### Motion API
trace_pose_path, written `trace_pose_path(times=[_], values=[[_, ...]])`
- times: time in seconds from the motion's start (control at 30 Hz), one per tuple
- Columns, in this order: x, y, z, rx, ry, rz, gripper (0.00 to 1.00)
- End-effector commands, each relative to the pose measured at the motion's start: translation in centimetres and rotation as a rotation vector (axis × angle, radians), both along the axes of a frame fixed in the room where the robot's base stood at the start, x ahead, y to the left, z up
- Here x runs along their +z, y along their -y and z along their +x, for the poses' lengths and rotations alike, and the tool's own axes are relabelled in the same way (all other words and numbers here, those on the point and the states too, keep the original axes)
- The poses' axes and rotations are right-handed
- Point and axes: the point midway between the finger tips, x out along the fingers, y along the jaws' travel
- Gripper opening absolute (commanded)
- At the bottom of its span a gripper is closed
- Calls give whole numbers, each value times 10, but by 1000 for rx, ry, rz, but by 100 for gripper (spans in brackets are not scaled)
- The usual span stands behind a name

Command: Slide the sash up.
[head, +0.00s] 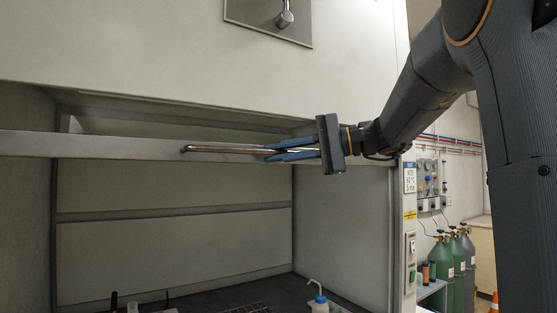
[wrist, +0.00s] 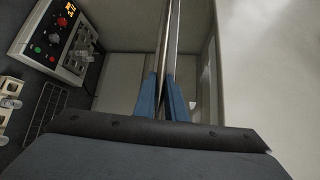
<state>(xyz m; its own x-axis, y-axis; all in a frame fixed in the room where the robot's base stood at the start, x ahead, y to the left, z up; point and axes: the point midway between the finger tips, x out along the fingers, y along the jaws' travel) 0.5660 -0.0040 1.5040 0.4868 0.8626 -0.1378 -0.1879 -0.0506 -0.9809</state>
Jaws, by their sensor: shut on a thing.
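The sash (head: 90,146) is a wide panel with a grey bottom rail across the front of the fume hood, in the upper part of the head view. A metal bar handle (head: 205,149) runs along its rail. My gripper (head: 270,152) is shut on the right part of the handle, one blue finger above it and one below. In the wrist view the fingers (wrist: 163,85) close around the bar handle (wrist: 162,40), which runs away between them. My gripper hides the handle's right end.
Inside the hood stand a wash bottle with a blue cap (head: 319,300) and a wire rack (head: 245,309). The wrist view shows a control box (wrist: 58,32) with an orange display. Gas cylinders (head: 441,262) stand right of the hood. A metal plate fixture (head: 270,18) is above.

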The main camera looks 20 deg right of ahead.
Motion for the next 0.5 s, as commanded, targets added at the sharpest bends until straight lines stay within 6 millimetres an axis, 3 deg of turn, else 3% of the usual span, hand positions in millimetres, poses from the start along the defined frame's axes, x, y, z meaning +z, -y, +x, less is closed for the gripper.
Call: trace_pose_path(times=[0.27, 0.3, 0.4, 0.5], values=[[0, 1, 0, -2, 1, 0, 0], [0, 0, 0, -2, 1, 0, 14], [0, 0, 0, -1, 0, 0, 29], [0, 0, 0, -1, 0, 0, 29]])
